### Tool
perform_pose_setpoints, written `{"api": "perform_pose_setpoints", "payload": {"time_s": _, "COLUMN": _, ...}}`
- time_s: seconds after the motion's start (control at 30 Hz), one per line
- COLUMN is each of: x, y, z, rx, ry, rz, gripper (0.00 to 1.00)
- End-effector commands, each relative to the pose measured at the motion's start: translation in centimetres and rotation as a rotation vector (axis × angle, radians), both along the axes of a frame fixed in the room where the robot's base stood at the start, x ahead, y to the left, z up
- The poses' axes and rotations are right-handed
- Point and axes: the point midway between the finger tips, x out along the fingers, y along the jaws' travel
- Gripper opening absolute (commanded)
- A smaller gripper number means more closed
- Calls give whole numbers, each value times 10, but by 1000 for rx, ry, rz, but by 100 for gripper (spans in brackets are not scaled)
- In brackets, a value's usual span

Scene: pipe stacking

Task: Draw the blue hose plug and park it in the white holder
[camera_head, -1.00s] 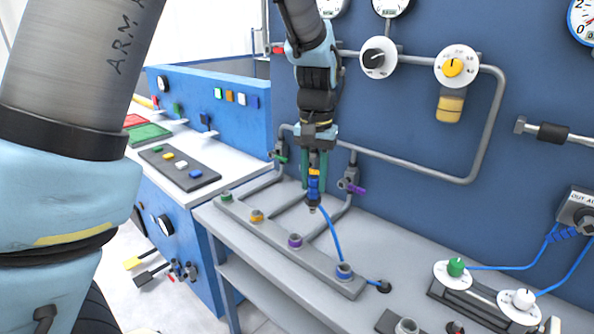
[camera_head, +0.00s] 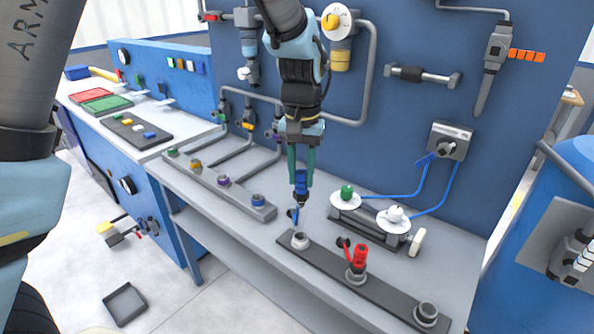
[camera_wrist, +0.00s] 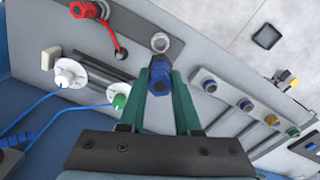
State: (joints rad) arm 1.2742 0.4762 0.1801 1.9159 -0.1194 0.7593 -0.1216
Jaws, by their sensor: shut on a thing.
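My gripper (camera_head: 301,165) is shut on the blue hose plug (camera_head: 301,185), which hangs upright, nose down, from the green fingers. In the wrist view the plug (camera_wrist: 160,88) sits between the fingertips. A bit of blue hose (camera_head: 292,214) shows below it. Just below and in front is a pale, whitish ring-shaped holder (camera_head: 299,240) at the left end of a dark strip. It appears empty, and the plug is apart from it. The wrist view shows this holder (camera_wrist: 160,43) just beyond the plug. The blue-ringed socket (camera_head: 258,200) stands left of my gripper, without a plug.
A red plug (camera_head: 359,258) stands mid-strip, and a grey holder (camera_head: 427,312) is at the right end. A grey rail (camera_head: 207,177) with coloured sockets lies left. White and green knobs (camera_head: 394,214) with blue cables stand right. Pipes run along the blue wall behind.

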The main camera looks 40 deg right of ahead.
Motion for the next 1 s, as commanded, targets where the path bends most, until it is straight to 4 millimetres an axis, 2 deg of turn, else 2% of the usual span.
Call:
{"api": "perform_pose_setpoints", "payload": {"time_s": 0.63, "x": 0, "y": 1, "z": -78, "rx": 1, "ry": 1, "rz": 0, "gripper": 0}}
{"api": "perform_pose_setpoints", "payload": {"time_s": 0.8, "x": 0, "y": 1, "z": -88, "rx": 1, "ry": 1, "rz": 0, "gripper": 0}}
{"api": "perform_pose_setpoints", "payload": {"time_s": 1.0, "x": 0, "y": 1, "z": -89, "rx": 0, "ry": 0, "rz": 0, "gripper": 0}}
